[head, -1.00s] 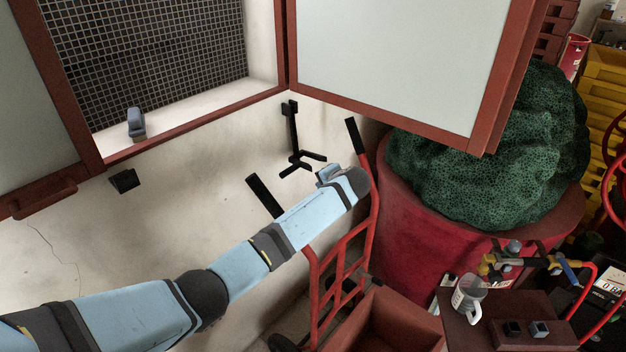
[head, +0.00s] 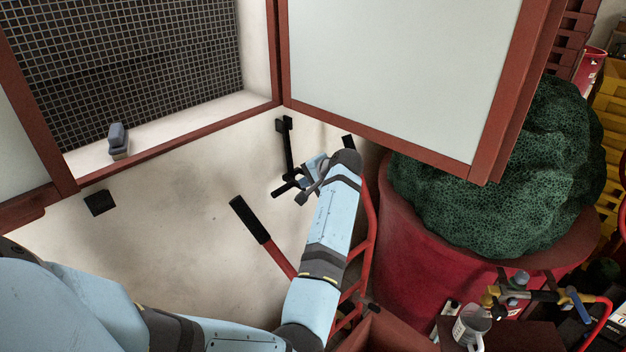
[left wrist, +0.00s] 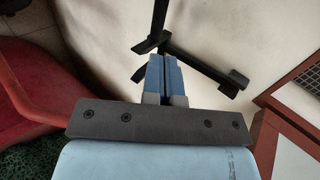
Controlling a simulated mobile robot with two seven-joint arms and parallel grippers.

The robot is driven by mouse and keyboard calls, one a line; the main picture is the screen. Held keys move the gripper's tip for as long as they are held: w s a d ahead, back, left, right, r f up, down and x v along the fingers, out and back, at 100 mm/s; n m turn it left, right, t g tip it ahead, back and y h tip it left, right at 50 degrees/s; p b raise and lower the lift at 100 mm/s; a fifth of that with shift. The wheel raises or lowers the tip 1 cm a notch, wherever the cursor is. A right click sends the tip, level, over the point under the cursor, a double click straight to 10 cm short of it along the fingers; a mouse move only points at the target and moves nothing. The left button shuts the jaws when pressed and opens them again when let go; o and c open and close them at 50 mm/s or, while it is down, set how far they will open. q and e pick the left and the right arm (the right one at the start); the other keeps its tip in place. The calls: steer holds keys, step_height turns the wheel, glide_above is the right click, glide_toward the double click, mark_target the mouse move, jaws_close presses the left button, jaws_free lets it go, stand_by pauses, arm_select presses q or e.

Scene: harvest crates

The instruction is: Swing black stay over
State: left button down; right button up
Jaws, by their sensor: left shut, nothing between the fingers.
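The black stay (head: 288,150) hangs on the pale wall below the open casement, its upper end at a small black bracket. Its forked lower end is partly hidden by my left gripper in the head view. The stay also shows in the left wrist view (left wrist: 200,66), just beyond the fingers. My left gripper (head: 305,185) is shut and empty, close to the stay's lower end; its blue fingers (left wrist: 164,68) are together. I cannot tell whether they touch the stay. My right gripper is in neither view.
The red-framed casement (head: 400,80) stands open above. A black block (head: 99,203) sits on the wall to the left, and a grey object (head: 119,140) on the sill. A red hand truck (head: 368,235) and a large red tub (head: 420,235) with a green netted heap crowd the right.

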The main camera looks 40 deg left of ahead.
mark_target(281, 188)
arm_select(q)
steer(key=p+x, duration=0.1)
steer(key=x, duration=1)
steer(key=shift+w+f, duration=0.1)
steer(key=shift+f, duration=0.05)
steer(key=shift+a+f+y+b, duration=0.3)
steer(key=shift+a+y, duration=0.1)
steer(key=shift+a, duration=0.15)
steer(key=shift+a+f+y+b, duration=0.25)
steer(key=shift+a+y, duration=0.15)
steer(key=shift+a, duration=0.2)
steer(key=shift+r, duration=0.15)
